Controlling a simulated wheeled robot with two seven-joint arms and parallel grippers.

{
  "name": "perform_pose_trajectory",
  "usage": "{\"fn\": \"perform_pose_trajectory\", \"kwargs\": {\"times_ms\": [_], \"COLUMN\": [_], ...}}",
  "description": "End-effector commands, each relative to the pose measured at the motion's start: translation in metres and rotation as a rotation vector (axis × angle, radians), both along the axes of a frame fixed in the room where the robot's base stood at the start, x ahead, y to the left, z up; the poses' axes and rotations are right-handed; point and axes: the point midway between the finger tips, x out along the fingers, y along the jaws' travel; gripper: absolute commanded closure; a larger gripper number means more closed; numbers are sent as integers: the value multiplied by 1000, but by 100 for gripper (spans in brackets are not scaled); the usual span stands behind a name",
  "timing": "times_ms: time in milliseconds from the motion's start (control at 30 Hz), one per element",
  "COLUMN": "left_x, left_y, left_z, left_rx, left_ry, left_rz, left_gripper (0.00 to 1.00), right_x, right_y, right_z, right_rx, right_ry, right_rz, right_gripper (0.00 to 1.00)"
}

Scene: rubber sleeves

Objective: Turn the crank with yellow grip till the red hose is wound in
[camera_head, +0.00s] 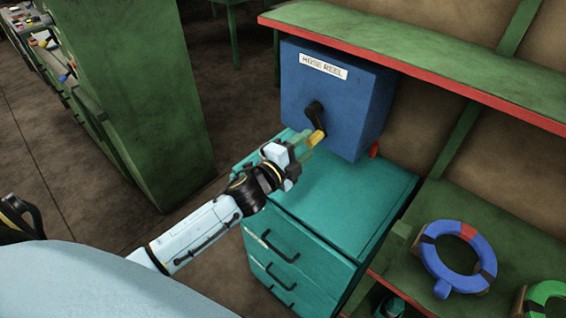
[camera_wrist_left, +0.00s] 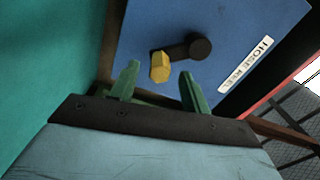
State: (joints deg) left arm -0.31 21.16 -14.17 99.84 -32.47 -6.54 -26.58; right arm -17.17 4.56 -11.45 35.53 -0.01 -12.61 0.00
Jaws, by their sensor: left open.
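The blue hose reel box (camera_head: 335,98) with a white HOSE REEL label stands on the teal drawer cabinet. A black crank (camera_head: 315,112) is on its front face, and its yellow grip (camera_head: 316,138) sticks out toward me. In the left wrist view the black crank arm (camera_wrist_left: 178,50) runs from its hub to the yellow grip (camera_wrist_left: 160,67). My left gripper (camera_head: 306,148) is close to the grip. Its green fingers (camera_wrist_left: 158,88) are open, and the grip shows just ahead of the gap between them. A small red piece (camera_head: 375,149), maybe the hose end, shows at the box's lower right. My right gripper is not in view.
The teal cabinet (camera_head: 345,205) has drawers with black handles. A green shelf with a red edge (camera_head: 430,75) runs above and behind the box. A blue ring with a red patch (camera_head: 457,257) lies on the lower shelf at right. A green cabinet (camera_head: 140,90) stands at left.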

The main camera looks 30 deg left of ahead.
Motion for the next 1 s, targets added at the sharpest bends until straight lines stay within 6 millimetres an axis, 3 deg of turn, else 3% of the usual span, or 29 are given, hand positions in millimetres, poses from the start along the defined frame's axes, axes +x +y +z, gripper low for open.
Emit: {"fn": "perform_pose_trajectory", "kwargs": {"times_ms": [200,433,633,1000], "left_x": [-48,-84,-97,-99], "left_y": [9,17,20,20], "left_z": [-2,-1,0,1], "left_rx": [1,0,1,1], "left_ry": [3,2,0,0], "left_rz": [-1,0,0,0], "left_gripper": [53,53,53,53], "right_x": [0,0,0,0], "right_y": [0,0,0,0], "right_z": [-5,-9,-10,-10], "right_rx": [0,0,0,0], "right_ry": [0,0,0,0], "right_rz": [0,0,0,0], "right_gripper": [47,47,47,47]}}
